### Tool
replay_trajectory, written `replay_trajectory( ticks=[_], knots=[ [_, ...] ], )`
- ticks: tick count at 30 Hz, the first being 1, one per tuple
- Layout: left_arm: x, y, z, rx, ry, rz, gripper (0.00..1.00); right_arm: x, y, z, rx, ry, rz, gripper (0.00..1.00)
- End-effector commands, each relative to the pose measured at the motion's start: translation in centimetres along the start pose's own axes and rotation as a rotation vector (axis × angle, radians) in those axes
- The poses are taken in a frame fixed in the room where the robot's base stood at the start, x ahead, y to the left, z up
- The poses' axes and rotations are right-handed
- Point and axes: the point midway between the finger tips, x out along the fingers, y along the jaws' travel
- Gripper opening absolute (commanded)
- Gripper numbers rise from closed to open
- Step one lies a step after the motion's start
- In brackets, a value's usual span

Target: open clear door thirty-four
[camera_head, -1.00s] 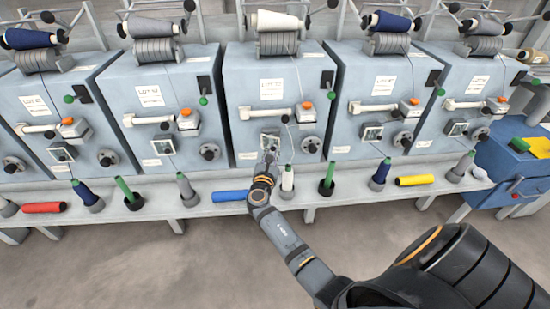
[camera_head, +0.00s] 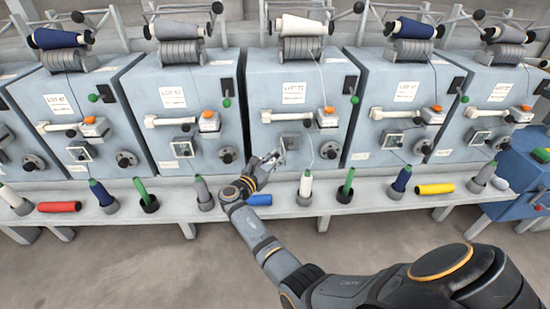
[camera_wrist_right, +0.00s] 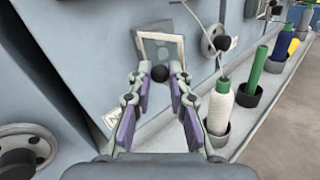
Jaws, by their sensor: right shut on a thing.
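The middle blue-grey machine (camera_head: 296,108) has a small framed clear door (camera_head: 291,141) low on its front. My right gripper (camera_head: 270,160) is just below and left of this door's frame. In the right wrist view, the two fingers (camera_wrist_right: 160,82) are closed around the black knob (camera_wrist_right: 159,73) in front of the light-framed clear door (camera_wrist_right: 161,45). I cannot tell exactly how far the door stands out from the machine. The label text is too small to read surely. My left gripper is out of view.
Similar machines stand on both sides. A shelf (camera_head: 330,205) below holds a white bobbin (camera_head: 306,184), a green one (camera_head: 348,182) and a blue cylinder (camera_head: 259,200) close to my right arm. A blue cart (camera_head: 525,175) stands at right. The floor in front is open.

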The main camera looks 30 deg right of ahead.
Motion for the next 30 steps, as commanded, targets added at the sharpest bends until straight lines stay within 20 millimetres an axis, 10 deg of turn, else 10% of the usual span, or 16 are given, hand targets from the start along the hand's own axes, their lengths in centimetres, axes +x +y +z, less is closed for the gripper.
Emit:
replay_trajectory(
  ticks=[23, 24, 30],
  knots=[
    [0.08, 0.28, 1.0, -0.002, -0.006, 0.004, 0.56, 0.43, 0.43, 0.73, 0.009, -0.012, 0.008, 0.0],
    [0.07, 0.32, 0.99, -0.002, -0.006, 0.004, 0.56, 0.44, 0.43, 0.75, 0.009, -0.012, 0.008, 0.19],
    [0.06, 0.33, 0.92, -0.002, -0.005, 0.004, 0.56, 0.44, 0.37, 0.72, 0.008, -0.013, 0.007, 0.41]
  ],
)
